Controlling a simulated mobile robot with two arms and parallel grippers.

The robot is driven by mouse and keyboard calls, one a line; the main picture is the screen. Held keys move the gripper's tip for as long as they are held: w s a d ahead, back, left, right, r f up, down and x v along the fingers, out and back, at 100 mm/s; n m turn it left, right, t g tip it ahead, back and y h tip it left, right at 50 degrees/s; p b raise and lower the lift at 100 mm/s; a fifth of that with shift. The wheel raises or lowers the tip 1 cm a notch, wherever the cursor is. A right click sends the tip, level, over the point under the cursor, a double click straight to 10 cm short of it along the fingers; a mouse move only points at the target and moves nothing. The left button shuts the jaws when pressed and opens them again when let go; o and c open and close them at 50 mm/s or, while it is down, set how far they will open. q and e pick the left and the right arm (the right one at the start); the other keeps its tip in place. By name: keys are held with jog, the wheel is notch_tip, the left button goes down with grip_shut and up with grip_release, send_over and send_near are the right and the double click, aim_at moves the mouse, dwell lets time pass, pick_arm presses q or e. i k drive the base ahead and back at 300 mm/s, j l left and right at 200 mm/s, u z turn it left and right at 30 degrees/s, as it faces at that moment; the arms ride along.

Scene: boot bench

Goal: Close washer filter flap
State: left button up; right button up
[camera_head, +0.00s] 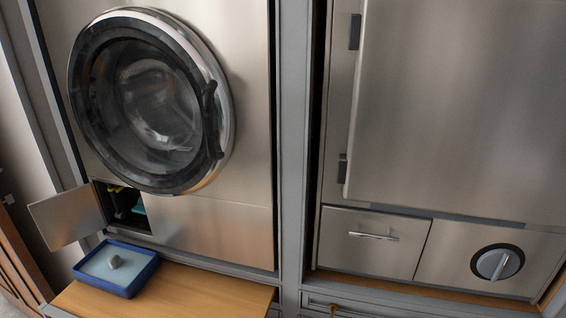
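The washer (235,110) is a steel front at the left with a round glass door (150,100), which is shut. Below the door, at its lower left, is a square filter opening (124,205). The filter flap (67,217) is a steel panel hinged at the opening's left side; it stands open, swung out to the left. Inside the dark opening I see a yellow part and a teal part, too small to make out. Neither of my grippers shows in the head view.
The shelf's right side is clear. To the right is another steel appliance with a drawer (372,243) and a round knob (497,263).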

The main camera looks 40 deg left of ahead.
aim_at(65, 218)
jog(key=k+j+z, duration=0.15)
jog(key=j, duration=0.3)
jog(key=k+j+z, duration=0.15)
jog(key=j, duration=0.3)
jog(key=k+j+z, duration=0.15)
jog(key=j, duration=0.25)
jog(key=k+j+z, duration=0.1)
jog(key=j, duration=0.3)
jog(key=k+j+z, duration=0.15)
jog(key=j, duration=0.25)
jog(key=k+j, duration=0.25)
jog(key=j, duration=0.15)
jog(key=k+j, duration=0.2)
jog(key=j, duration=0.25)
jog(key=k+j, duration=0.25)
jog(key=j, duration=0.15)
jog(key=k+j, duration=0.25)
jog(key=j, duration=0.2)
jog(key=k+j, duration=0.2)
jog(key=j, duration=0.2)
jog(key=k+j, duration=0.25)
jog(key=j, duration=0.2)
jog(key=k+j+u, duration=0.1)
jog(key=k, duration=0.15)
